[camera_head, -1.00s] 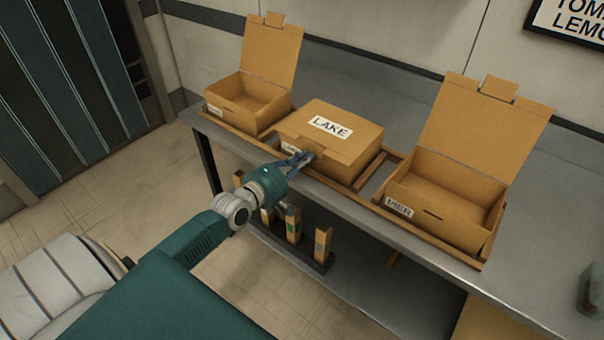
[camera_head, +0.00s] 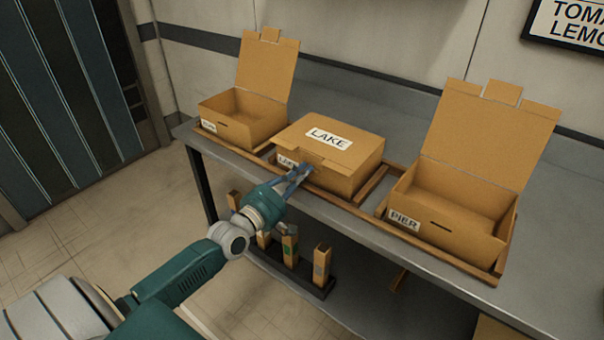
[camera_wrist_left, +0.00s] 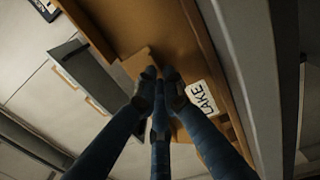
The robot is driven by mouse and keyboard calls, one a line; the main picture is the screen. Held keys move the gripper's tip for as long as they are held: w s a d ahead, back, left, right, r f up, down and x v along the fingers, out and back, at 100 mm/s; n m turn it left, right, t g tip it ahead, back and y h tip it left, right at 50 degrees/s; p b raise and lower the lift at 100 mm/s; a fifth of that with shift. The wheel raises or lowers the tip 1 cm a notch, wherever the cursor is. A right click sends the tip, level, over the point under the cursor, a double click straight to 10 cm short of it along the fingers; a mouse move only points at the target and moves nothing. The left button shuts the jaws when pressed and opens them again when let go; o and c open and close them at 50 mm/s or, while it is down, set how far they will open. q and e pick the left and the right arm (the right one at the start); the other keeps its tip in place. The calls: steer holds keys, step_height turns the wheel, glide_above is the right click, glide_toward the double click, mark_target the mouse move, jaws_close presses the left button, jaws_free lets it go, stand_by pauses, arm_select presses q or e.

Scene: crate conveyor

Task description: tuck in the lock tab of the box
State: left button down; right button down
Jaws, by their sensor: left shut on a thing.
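The LAKE box (camera_head: 345,178) is cardboard and stands in the middle of the row with its lid (camera_head: 350,143) down. Its lock tab (camera_wrist_left: 137,62) shows at the fingertips in the left wrist view; how far it sits in the slot is hidden. My left gripper (camera_head: 304,170) is at the box's front face, below the lid's front edge. Its blue fingers (camera_wrist_left: 160,75) are closed together on the tab, beside the front LAKE label (camera_wrist_left: 203,98). My right gripper is not in view.
Open boxes stand on both sides: one at the left (camera_head: 240,122) and the PIER box (camera_head: 445,225) at the right, lids raised. A wooden frame (camera_head: 372,186) on the grey table (camera_head: 400,118) surrounds them. Several wooden posts (camera_head: 290,250) stand below the front edge.

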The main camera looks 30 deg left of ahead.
arm_select(q)
steer(key=c, duration=1.8)
jaws_free()
steer(key=shift+c, duration=0.2)
steer(key=s, duration=1.2)
steer(key=shift+a+f, duration=0.3)
steer(key=shift+a, duration=0.1)
